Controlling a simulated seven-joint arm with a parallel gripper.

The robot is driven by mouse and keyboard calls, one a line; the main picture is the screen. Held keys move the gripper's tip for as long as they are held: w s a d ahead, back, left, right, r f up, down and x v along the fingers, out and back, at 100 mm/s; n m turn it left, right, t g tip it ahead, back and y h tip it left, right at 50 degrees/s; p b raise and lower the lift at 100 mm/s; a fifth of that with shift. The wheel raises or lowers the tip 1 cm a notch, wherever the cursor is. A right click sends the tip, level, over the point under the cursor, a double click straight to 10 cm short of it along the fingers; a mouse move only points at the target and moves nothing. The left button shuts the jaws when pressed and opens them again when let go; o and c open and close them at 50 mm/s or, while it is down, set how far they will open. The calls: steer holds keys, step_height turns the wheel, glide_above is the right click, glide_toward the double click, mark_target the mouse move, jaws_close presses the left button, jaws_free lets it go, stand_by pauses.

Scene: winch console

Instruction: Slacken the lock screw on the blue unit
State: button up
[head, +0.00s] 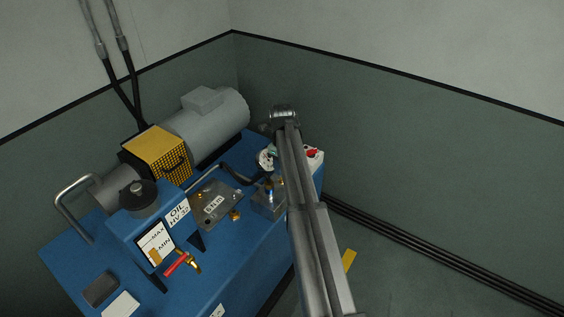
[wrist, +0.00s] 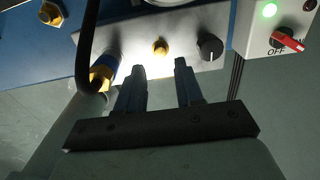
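The blue unit (head: 225,262) is a blue bench-like housing carrying a motor, a tank and fittings. In the wrist view, its pale metal block (wrist: 135,40) holds a small brass screw-like part (wrist: 160,46), a black knob (wrist: 210,46) with a white mark, and a brass fitting (wrist: 103,72) with a black hose. I cannot tell for sure which part is the lock screw. My gripper (wrist: 159,70) is open and empty. Its two dark blue fingers point at the block, one on each side below the small brass part. In the head view, my arm hides much of this area.
A white box (wrist: 270,35) with a red OFF switch and a lit green lamp stands right of the block. The black hose runs close on the left. A gauge-marked oil tank (head: 148,230), red-handled valve (head: 177,265) and grey motor (head: 205,125) stand farther left.

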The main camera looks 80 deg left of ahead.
steer(key=shift+f, duration=2.75)
steer(key=shift+c, duration=0.4)
jaws_close()
